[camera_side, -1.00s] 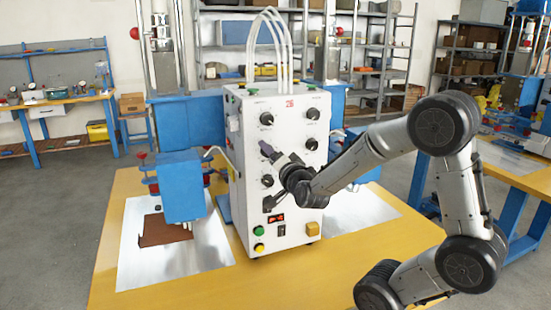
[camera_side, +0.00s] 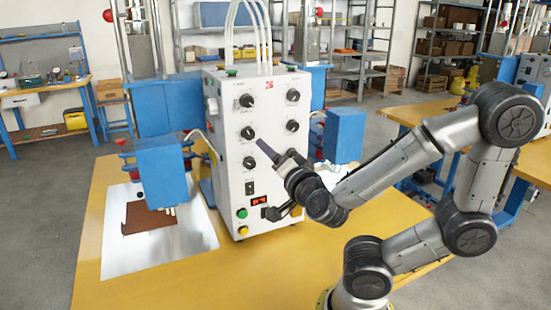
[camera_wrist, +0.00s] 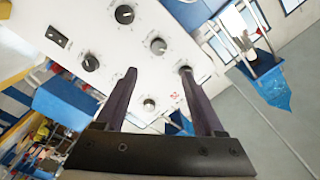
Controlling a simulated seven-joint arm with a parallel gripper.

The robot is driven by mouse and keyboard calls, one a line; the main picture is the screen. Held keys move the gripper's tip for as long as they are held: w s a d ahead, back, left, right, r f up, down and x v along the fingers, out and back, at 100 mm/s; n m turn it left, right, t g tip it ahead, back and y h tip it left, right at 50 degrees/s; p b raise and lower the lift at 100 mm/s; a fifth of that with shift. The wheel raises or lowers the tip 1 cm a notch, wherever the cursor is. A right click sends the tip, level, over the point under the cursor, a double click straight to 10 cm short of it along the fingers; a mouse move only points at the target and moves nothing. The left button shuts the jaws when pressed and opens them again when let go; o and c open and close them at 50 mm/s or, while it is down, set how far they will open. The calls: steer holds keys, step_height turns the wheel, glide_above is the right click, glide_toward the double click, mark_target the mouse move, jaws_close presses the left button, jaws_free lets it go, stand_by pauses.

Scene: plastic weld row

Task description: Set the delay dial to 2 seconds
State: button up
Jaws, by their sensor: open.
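The white control box (camera_side: 225,160) carries two columns of black dials. In the side view, these include an upper-left dial (camera_side: 247,101), a middle-left dial (camera_side: 248,132), a lower-left dial (camera_side: 249,163), an upper-right dial (camera_side: 293,95) and a middle-right dial (camera_side: 292,126). The labels are too small to read, so I cannot tell which is the delay dial. My gripper (camera_side: 264,147) is open and empty in front of the panel; contact cannot be told. In the wrist view, the fingers (camera_wrist: 158,72) point at the panel, with a middle-right dial (camera_wrist: 158,46) between and beyond them. The left finger covers part of the panel.
Blue press units (camera_side: 162,175) flank the box. A metal plate (camera_side: 115,255) lies left; the yellow table (camera_side: 280,265) is clear in front.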

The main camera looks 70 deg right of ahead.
steer(key=shift+s+a, duration=0.5)
steer(key=shift+s, duration=0.05)
steer(key=shift+d, duration=0.1)
